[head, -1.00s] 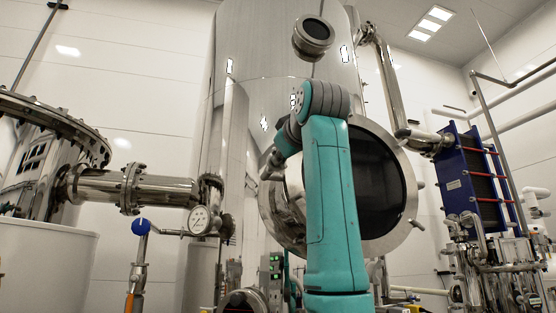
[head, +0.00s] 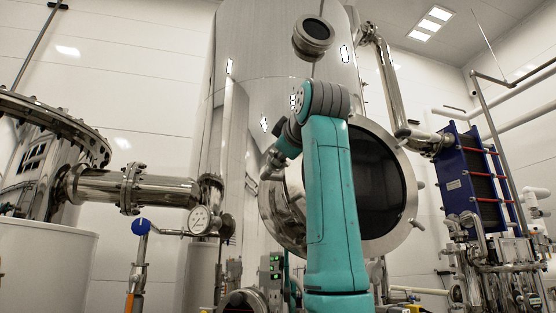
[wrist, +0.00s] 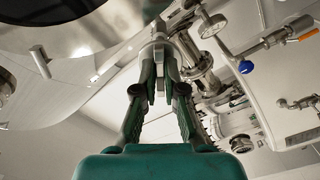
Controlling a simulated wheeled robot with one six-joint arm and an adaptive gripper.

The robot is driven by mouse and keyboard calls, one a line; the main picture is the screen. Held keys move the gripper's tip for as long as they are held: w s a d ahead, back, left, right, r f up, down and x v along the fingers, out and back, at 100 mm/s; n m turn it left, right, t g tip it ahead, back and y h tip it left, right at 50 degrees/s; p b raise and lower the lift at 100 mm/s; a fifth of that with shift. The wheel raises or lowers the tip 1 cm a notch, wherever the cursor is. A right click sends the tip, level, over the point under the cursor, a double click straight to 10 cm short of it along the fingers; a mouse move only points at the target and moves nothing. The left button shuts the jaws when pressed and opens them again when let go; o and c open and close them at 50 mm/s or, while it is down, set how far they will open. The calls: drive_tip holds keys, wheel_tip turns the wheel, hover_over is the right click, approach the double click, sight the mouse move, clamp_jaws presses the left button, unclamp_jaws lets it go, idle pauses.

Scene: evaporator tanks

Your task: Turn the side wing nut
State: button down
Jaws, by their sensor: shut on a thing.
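The tank's round manway (head: 412,195) has a shiny steel rim and a dark glass centre; its edge also shows at the upper left of the wrist view (wrist: 88,35). In the wrist view my gripper (wrist: 160,62) reaches up to the rim's edge with its fingers closed on the silver side wing nut (wrist: 159,48). The fingers hide part of the nut, so its exact angle is hard to tell. In the head view my gripper is small at the left side of the manway, and the nut cannot be made out there.
Another rim fastener (wrist: 40,62) sticks out to the left in the wrist view. A pressure gauge (head: 201,220) and a blue-knobbed valve (head: 141,227) stand left of the manway. A blue plate heat exchanger (head: 475,180) stands at the right.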

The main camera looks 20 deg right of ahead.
idle(0.3)
drive_tip(key=shift+n, duration=1.4)
drive_tip(key=shift+n, duration=1.1)
drive_tip(key=shift+n, duration=1.2)
